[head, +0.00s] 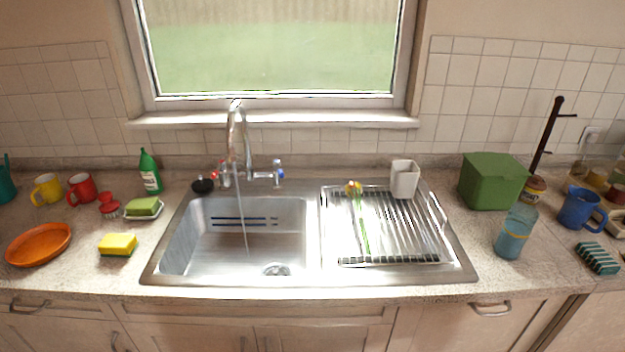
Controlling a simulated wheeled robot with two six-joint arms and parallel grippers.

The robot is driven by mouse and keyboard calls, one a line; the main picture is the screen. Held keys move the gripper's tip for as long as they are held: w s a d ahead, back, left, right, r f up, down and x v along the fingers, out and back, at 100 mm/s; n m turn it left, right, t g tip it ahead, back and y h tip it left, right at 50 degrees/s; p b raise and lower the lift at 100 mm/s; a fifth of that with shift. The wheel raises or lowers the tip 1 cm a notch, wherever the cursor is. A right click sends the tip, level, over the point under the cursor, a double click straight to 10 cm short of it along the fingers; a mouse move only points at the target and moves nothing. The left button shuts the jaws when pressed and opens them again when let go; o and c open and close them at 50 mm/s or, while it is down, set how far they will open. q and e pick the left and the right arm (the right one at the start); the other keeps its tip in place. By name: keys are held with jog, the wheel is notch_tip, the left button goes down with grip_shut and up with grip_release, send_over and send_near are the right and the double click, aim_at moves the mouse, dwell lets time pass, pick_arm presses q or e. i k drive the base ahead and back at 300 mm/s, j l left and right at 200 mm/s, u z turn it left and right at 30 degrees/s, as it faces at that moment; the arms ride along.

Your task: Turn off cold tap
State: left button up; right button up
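The chrome faucet (234,125) stands behind the sink basin with a tall curved spout. A thin stream of water (244,220) falls from it into the basin. The cold tap (279,172), with a blue mark, is on the right of the faucet's base. The hot tap (214,174), with a red mark, is on the left. The exact turn of each handle is too small to tell. Neither gripper shows in the head view.
The steel sink basin (183,238) has a drying rack (405,235) on its right, holding a green brush and a white cup (404,178). A black round item (202,185) sits left of the hot tap. A green bottle (150,171) and a yellow sponge (118,243) are further left.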

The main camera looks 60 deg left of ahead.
aim_at(276, 163)
jog(key=u, duration=2.45)
jog(key=l+u, duration=0.2)
